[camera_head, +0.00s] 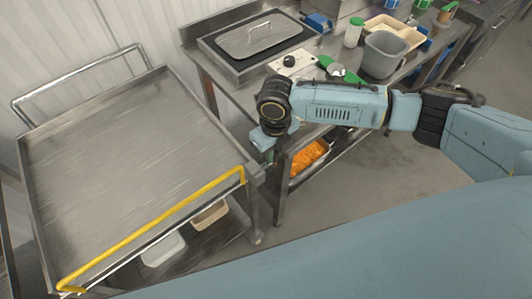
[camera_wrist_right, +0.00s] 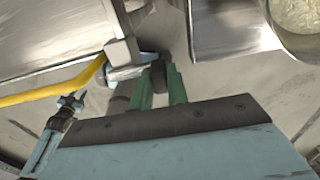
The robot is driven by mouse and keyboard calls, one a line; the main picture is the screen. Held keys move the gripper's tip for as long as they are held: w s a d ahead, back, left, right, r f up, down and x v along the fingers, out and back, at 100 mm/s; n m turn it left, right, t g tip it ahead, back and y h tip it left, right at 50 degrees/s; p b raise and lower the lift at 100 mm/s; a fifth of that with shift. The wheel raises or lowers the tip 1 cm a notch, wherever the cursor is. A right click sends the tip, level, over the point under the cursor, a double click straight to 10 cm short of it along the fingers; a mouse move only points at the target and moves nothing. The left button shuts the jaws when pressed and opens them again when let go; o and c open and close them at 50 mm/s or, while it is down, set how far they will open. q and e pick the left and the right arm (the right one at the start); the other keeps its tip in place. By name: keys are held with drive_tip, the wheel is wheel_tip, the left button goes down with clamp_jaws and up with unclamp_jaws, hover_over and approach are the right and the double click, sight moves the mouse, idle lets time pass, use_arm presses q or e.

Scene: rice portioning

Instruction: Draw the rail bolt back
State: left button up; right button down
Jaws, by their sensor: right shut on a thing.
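The yellow rail (camera_head: 160,224) runs along the near edge of the steel cart (camera_head: 120,130). In the right wrist view the rail (camera_wrist_right: 55,93) ends beside a grey metal bracket (camera_wrist_right: 122,51). The rail bolt's dark knob (camera_wrist_right: 158,74) sits next to that bracket, between the green fingers of my right gripper (camera_wrist_right: 160,86). The gripper is shut on it. In the head view my right gripper (camera_head: 261,143) is at the cart's right corner, beyond the rail's end; its fingertips and the bolt are too small or hidden there.
A steel counter stands close to the right of the cart, with a lidded pan (camera_head: 260,38), a grey tub (camera_head: 384,55) and a white-bodied jar (camera_head: 353,33) on it. Orange bags (camera_head: 308,156) lie on its lower shelf. Pale containers (camera_head: 163,248) sit under the cart.

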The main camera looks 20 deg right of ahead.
drive_tip(key=c, duration=1.4)
unclamp_jaws()
drive_tip(key=shift+o, duration=0.2)
drive_tip(key=shift+r, duration=0.1)
wheel_tip(320, 180, up, 13)
drive_tip(key=shift+r, duration=0.15)
drive_tip(key=shift+a, duration=0.1)
